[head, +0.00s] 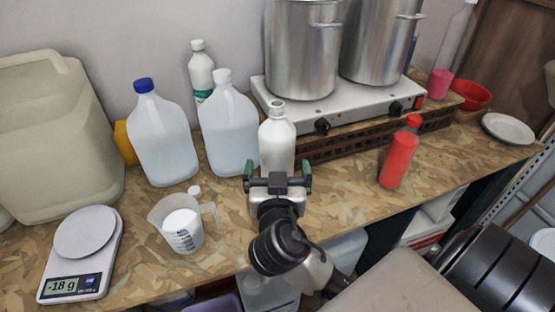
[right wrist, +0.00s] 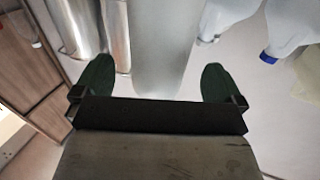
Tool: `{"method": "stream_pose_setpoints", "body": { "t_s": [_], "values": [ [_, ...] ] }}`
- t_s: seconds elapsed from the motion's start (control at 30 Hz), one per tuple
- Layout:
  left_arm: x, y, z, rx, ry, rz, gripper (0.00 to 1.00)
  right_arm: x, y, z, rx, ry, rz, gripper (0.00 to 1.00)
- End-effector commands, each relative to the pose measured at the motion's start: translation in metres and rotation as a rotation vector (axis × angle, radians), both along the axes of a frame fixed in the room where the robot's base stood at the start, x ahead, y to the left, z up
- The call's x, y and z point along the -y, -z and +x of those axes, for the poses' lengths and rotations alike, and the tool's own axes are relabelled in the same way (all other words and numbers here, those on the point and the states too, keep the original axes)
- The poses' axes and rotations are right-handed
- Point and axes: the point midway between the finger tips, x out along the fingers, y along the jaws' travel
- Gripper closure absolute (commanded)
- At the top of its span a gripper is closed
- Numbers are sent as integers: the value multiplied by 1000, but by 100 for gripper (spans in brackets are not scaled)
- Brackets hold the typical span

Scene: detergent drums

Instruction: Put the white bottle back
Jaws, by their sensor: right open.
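A white bottle (head: 277,140) stands upright on the wood-patterned counter, in front of the hot plate's left end. No cap shows on its neck. My right gripper (head: 278,170) is in front of its lower part, with green fingers open to either side. In the right wrist view the bottle's smooth pale body (right wrist: 160,45) lies between the two spread fingers (right wrist: 159,80). There is a visible gap on each side. I cannot tell how deep the bottle sits between them. My left gripper is not in view.
A clear jug (head: 228,125) stands close left of the bottle, beside a blue-capped jug (head: 162,140). A measuring cup (head: 182,222) and scale (head: 85,250) are at the front left. Steel pots (head: 302,50) stand on the hot plate (head: 345,110). A red bottle (head: 399,155) stands right.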

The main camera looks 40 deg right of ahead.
Motion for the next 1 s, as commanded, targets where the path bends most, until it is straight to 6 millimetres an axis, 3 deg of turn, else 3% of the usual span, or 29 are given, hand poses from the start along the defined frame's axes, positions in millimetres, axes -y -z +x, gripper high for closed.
{"method": "stream_pose_setpoints", "body": {
  "t_s": [0.17,0.4,1.0],
  "values": [
    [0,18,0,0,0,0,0,-21,4,-32,-1,-1,8,0],
    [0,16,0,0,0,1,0,-37,0,-55,0,0,2,0],
    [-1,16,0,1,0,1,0,-39,-1,-58,1,1,1,0]
  ]
}}
